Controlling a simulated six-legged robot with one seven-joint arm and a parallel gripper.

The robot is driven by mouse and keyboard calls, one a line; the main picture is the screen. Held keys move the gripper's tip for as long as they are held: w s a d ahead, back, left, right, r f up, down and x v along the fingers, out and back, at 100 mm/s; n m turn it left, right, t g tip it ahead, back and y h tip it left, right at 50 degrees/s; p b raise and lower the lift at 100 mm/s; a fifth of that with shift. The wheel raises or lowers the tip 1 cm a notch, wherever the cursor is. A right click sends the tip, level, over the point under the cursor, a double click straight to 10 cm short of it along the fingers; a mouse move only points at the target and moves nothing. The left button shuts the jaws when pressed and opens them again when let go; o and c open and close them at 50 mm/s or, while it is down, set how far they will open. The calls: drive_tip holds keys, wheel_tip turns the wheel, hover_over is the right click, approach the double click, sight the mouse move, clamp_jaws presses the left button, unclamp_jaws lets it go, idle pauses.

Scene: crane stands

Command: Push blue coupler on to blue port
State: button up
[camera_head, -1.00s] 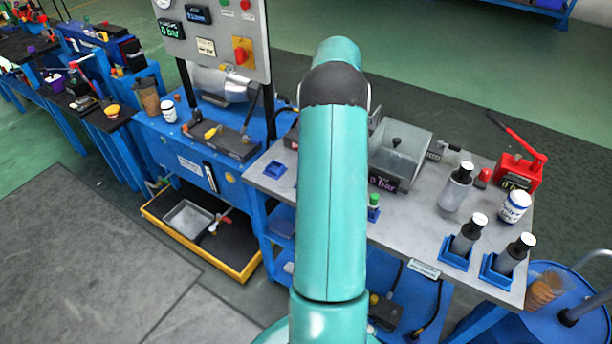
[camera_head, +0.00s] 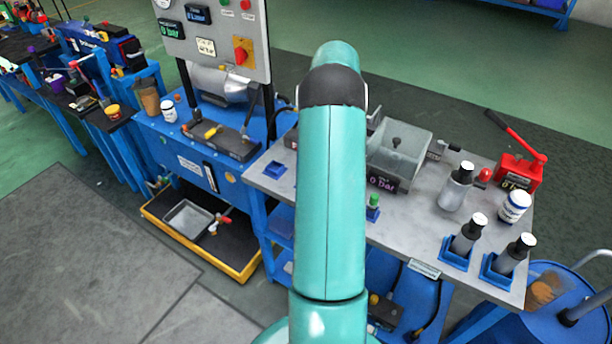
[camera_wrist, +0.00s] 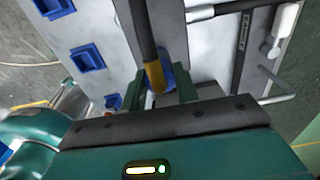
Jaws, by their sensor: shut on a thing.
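In the wrist view my gripper (camera_wrist: 168,96) has its two green fingers closed around a fitting on a dark hose. The fitting shows a yellow band (camera_wrist: 155,76), and a round blue part (camera_wrist: 180,76) sits right behind and beside it. I take the held fitting to be the blue coupler. I cannot tell whether the blue part is its collar or the blue port, nor whether the two are joined. In the head view my teal arm covers the middle of the bench and hides the gripper and coupler.
The grey bench top (camera_head: 420,229) carries a clear-walled tray (camera_head: 399,150), several bottles in blue holders (camera_head: 457,252), a white jar (camera_head: 514,206) and a red hand pump (camera_head: 519,170). A grey panel (camera_head: 214,40) stands behind. Blue square holders (camera_wrist: 87,58) and a grey bar (camera_wrist: 240,50) flank my gripper.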

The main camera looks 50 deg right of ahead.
drive_tip(key=shift+f, duration=1.15)
drive_tip(key=o, duration=1.1)
drive_tip(key=shift+r, duration=0.15)
drive_tip(key=shift+r, duration=2.35)
wheel_tip(320, 180, up, 14)
drive_tip(key=shift+f, duration=0.1)
